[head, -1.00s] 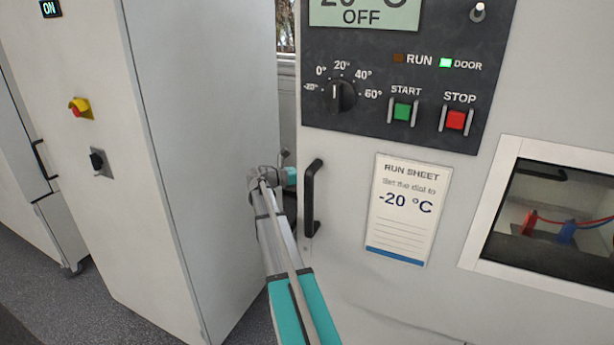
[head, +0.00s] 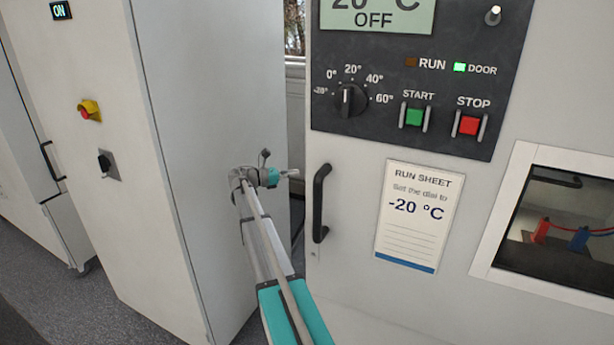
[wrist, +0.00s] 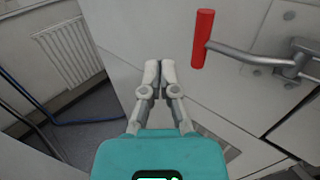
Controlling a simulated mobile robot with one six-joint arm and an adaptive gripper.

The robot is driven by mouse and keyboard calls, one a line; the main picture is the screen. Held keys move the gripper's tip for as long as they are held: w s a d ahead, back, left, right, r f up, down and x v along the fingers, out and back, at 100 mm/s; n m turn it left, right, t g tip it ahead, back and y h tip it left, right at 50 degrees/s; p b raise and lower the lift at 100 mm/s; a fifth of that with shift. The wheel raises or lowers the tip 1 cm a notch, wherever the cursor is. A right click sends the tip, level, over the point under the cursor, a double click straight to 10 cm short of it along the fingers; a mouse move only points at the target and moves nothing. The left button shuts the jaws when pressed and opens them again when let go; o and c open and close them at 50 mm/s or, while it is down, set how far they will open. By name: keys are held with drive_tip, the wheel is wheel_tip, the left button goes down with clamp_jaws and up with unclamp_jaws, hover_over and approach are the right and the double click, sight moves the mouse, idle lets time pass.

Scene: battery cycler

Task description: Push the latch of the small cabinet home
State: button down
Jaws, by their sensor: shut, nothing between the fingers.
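The latch has a red grip (wrist: 203,40) on a bare metal lever (wrist: 250,55), in the upper right of the wrist view. The lever runs right from the grip to a bracket on a pale panel (wrist: 240,100). My gripper (wrist: 160,68) is shut and empty, left of and below the red grip, with a visible gap between them. In the head view, my gripper (head: 292,173) is small, at the end of my arm and left of the black handle. The latch cannot be made out in the head view.
A large pale cabinet (head: 210,150) stands left of my arm. The test chamber on the right has a black handle (head: 320,203), a dial (head: 348,100) and a run sheet (head: 415,215). A radiator (wrist: 66,50) and blue tubing (wrist: 30,100) show in the wrist view.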

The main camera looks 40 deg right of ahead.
drive_tip(key=shift+w+a, duration=0.65)
drive_tip(key=shift+w, duration=0.3)
drive_tip(key=shift+w+a, duration=0.6)
drive_tip(key=shift+w, duration=0.35)
drive_tip(key=s+a+f+m+t+y, duration=0.25)
drive_tip(key=s+a+f, duration=0.2)
drive_tip(key=a, duration=0.35)
drive_tip(key=s+a+f+m+t+y, duration=0.1)
drive_tip(key=s+a+f+m+y, duration=0.15)
drive_tip(key=s+a+f, duration=0.35)
drive_tip(key=s+a+f+m+t+y, duration=0.1)
drive_tip(key=s+a+f+t+y, duration=0.2)
drive_tip(key=a, duration=0.6)
drive_tip(key=s+a+f+m+y, duration=0.1)
drive_tip(key=s+a+m+y, duration=0.1)
drive_tip(key=a, duration=0.5)
drive_tip(key=s+a+f+m+t+y, duration=0.1)
drive_tip(key=s+a+f+m+y, duration=0.1)
drive_tip(key=s+a, duration=0.3)
drive_tip(key=s+a+f+m+y, duration=0.2)
drive_tip(key=s+a+y, duration=0.1)
drive_tip(key=a, duration=0.5)
drive_tip(key=shift+s+a+m+y, duration=0.35)
drive_tip(key=shift+s+m+y, duration=0.05)
drive_tip(key=shift+y, duration=0.2)
drive_tip(key=shift+f, duration=0.1)
